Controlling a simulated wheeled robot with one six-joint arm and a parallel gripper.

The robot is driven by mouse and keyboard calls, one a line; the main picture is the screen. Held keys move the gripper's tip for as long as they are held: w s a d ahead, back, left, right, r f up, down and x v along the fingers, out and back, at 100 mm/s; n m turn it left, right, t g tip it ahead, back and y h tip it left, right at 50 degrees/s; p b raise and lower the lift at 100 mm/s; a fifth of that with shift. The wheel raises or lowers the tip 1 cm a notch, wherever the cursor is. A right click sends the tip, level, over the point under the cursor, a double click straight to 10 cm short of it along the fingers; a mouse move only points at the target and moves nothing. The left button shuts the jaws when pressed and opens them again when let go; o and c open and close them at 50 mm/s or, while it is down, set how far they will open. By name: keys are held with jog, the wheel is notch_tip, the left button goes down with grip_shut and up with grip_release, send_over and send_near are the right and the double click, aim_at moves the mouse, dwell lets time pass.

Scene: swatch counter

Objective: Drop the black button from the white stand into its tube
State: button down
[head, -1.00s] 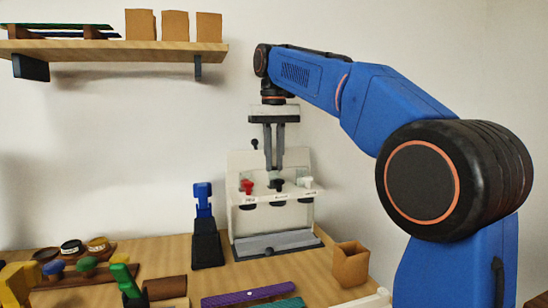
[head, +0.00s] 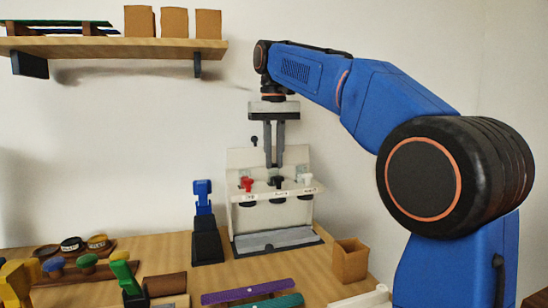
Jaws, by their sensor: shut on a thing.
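The white stand (head: 240,220) is at the back of the counter. A red piece (head: 246,183), a black button (head: 277,181) and a white piece (head: 307,180) sit in a row along its ledge. My gripper (head: 274,165) points straight down over the middle of this row, its two dark fingers close together and shut on the black button at their tips. The button is still at the ledge; whether it has lifted clear is too small to tell. Dark rounded shapes show under the ledge. I cannot tell which thing is the button's tube.
A blue and black upright device (head: 204,235) stands just left of the stand. A tan open box (head: 350,262) is at its right. A wooden shelf (head: 120,48) hangs at upper left.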

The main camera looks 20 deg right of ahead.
jog(key=c, duration=1.6)
grip_release()
jog(key=shift+c, duration=0.2)
